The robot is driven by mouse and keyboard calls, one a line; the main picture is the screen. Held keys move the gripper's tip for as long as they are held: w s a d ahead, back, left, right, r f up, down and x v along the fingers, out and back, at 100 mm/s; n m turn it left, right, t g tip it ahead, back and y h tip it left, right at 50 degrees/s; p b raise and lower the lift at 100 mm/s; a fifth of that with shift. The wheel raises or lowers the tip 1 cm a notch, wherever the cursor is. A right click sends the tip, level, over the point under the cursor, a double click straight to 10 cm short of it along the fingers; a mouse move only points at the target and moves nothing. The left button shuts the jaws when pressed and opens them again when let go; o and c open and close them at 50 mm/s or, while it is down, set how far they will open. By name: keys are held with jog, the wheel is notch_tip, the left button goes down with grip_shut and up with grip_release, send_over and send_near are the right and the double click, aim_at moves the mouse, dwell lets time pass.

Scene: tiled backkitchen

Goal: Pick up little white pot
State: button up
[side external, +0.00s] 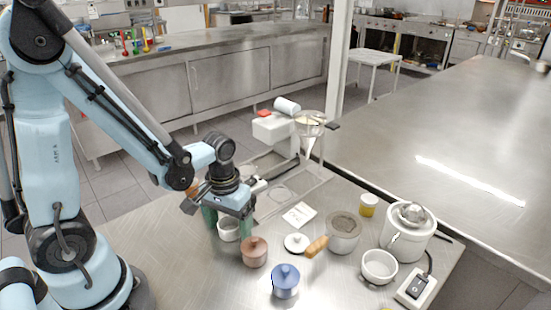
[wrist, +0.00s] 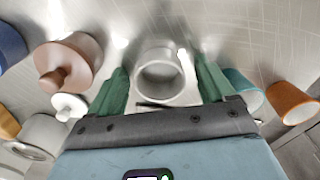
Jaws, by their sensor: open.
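A little white pot (side external: 228,232), without a lid, stands on the steel table under my gripper. It also shows in the wrist view (wrist: 158,92) with its round opening facing the camera. My gripper (side external: 228,215) points down over the pot with its green fingers spread. In the wrist view my gripper (wrist: 162,78) has one finger on each side of the pot, with visible gaps. A small white knobbed lid (side external: 296,243) lies apart to the right; it also shows in the wrist view (wrist: 68,105).
A teal cup (wrist: 243,86) and an orange cup (wrist: 292,103) stand close on the other side. A white bowl (side external: 379,267) stands further right.

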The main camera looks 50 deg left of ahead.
jog(key=shift+c, duration=0.3)
jog(key=c, duration=1.1)
jog(key=shift+r, duration=0.15)
